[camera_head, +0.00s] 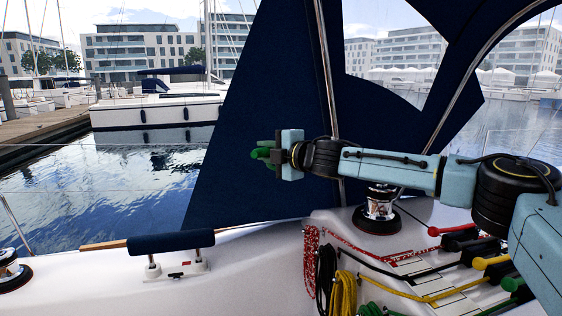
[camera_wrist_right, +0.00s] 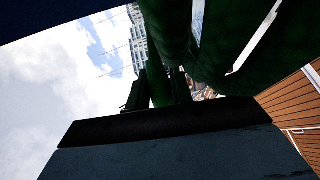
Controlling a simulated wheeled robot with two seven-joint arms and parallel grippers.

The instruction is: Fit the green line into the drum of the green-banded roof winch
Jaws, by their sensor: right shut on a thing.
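My right gripper (camera_head: 268,153) is shut on the green line (camera_head: 259,153), a bunched green coil held up in front of the dark blue canvas. In the right wrist view the thick green strands (camera_wrist_right: 228,45) fill the top, dark and close to the camera. A chrome winch (camera_head: 380,204) with a dark base stands on the white roof, below and right of the gripper and well apart from the line. I cannot make out a green band on it. More green rope (camera_head: 372,309) shows at the bottom edge. My left gripper is not in view.
Red rope (camera_head: 311,250), black rope (camera_head: 326,275) and yellow rope (camera_head: 343,292) hang beside the winch. Red (camera_head: 452,229), yellow (camera_head: 491,262) and green (camera_head: 513,283) levers stand at the right. A steel tube (camera_head: 327,80) rises behind my arm. Another winch (camera_head: 9,268) is at the left edge.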

